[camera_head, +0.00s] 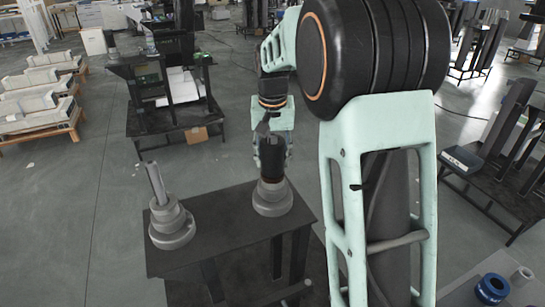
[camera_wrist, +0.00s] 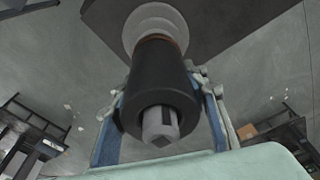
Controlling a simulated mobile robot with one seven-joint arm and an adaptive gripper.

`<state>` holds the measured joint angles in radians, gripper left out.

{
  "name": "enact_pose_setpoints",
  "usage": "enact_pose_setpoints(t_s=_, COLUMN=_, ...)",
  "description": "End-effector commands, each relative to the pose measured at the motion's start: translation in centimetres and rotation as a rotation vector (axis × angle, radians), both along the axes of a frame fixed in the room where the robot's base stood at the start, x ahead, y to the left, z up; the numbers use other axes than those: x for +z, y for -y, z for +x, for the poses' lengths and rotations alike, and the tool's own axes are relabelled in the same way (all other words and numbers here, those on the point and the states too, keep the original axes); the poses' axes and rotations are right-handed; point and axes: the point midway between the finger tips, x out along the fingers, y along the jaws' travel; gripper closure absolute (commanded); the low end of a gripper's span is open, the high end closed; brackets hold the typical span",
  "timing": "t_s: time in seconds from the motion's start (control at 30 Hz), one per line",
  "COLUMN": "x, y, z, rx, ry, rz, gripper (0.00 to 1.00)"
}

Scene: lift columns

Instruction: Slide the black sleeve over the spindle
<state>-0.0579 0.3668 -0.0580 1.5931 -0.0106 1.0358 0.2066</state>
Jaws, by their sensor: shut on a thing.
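The black sleeve (camera_head: 271,158) stands upright over the right grey stepped base (camera_head: 272,199) on the dark table. In the wrist view the sleeve (camera_wrist: 156,78) is around the grey spindle (camera_wrist: 159,124), whose slotted tip sticks out of the sleeve's near end. A brown band (camera_wrist: 160,38) shows between the sleeve and the grey base. My gripper (camera_head: 272,153) is shut on the sleeve, with a finger on each side of it. The sleeve hides most of the spindle, and I cannot tell whether it is fully seated.
A second grey stepped base (camera_head: 171,226) with a bare upright rod (camera_head: 155,183) stands at the left of the dark table (camera_head: 232,222). Another dark bench (camera_head: 172,122) stands behind. A blue ring (camera_head: 492,289) lies at the lower right. Open floor lies to the left.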

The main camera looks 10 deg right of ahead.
Motion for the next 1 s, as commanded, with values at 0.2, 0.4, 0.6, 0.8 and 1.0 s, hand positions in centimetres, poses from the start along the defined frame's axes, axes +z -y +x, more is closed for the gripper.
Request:
enact_pose_setpoints(t_s=0.2, x=0.2, y=0.0, z=0.1, rx=0.0, ry=0.003, rz=0.0, gripper=0.5)
enact_pose_setpoints(t_s=0.4, x=0.1, y=0.0, z=0.0, rx=0.0, ry=0.001, rz=0.0, gripper=0.39)
enact_pose_setpoints(t_s=0.6, x=0.0, y=0.0, z=-0.1, rx=0.0, ry=-0.002, rz=0.0, gripper=0.39)
enact_pose_setpoints(t_s=0.8, x=2.4, y=-0.1, z=-0.3, rx=0.0, ry=0.003, rz=0.0, gripper=0.39)
enact_pose_setpoints(t_s=1.0, x=6.7, y=-0.2, z=-0.8, rx=0.0, ry=0.005, rz=0.0, gripper=0.39)
